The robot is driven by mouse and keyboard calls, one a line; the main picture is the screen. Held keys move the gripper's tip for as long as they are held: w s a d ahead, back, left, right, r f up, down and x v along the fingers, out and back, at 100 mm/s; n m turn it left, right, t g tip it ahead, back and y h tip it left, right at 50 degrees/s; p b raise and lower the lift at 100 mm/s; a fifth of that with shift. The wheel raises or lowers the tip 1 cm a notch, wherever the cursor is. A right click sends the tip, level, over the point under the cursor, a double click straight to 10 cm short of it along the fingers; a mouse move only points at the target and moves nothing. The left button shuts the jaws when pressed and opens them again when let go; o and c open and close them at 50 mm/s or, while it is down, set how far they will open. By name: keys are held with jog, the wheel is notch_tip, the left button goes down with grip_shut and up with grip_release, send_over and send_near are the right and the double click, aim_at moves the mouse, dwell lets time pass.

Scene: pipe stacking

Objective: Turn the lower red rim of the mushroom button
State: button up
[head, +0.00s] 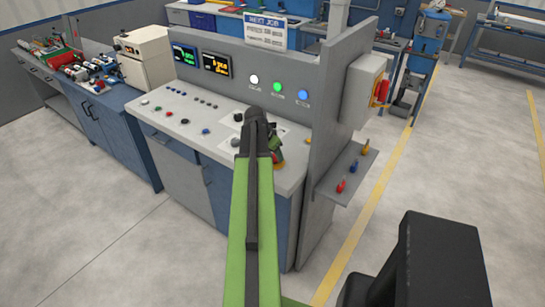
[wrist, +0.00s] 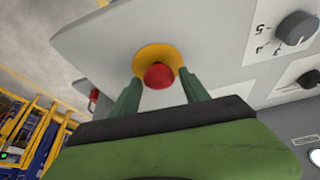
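The mushroom button has a round red head (wrist: 158,77) on a wider yellow collar (wrist: 153,54), near the edge of the grey panel in the wrist view. My gripper (wrist: 160,78) is open, with one green finger on each side of the red head. A narrow gap shows on the right side; whether the left finger touches cannot be told.
The grey console desk (head: 190,122) carries several small knobs and buttons. An upright side panel (head: 325,130) stands close to the right of my gripper, with a small shelf (head: 345,172) on its outer side. A black dial (wrist: 297,27) sits right of the button.

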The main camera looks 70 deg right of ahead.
jog(key=c, duration=1)
jog(key=shift+s+a+n+t, duration=0.1)
jog(key=shift+n+t, duration=0.2)
jog(key=shift+n, duration=0.4)
jog(key=shift+n+t, duration=0.4)
jog(key=shift+n, duration=0.6)
jog(key=o, duration=1.3)
jog(key=shift+o, duration=0.3)
